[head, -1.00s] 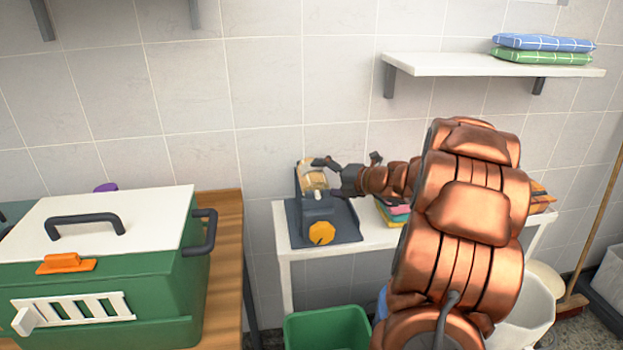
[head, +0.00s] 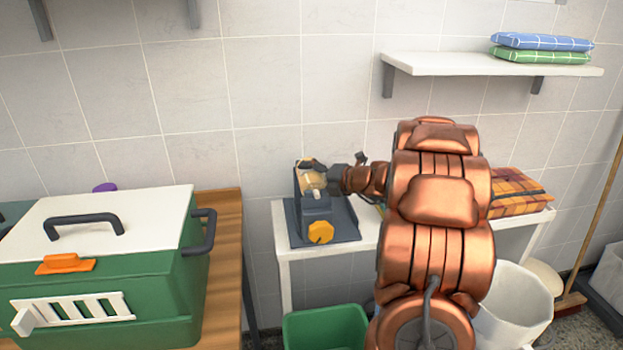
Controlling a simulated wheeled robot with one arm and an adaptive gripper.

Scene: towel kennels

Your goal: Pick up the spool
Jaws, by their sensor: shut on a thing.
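The spool (head: 309,182), tan and partly hidden by my gripper, is at the top of a dark grey stand (head: 318,229) with an orange knob on its front. The stand is on a white table against the tiled wall. My gripper (head: 319,175) reaches in from the right, with a dark finger across the top of the spool. It is shut on the spool. The spool still appears to be at the stand; whether it is clear of its support I cannot tell.
A green carrier (head: 160,285) with a white lid stands on the wooden table (head: 229,240) at left. A plaid folded cloth (head: 515,190) lies right of my arm. A green bin (head: 326,328) and a white bucket (head: 515,305) are below. A wall shelf (head: 440,66) is above.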

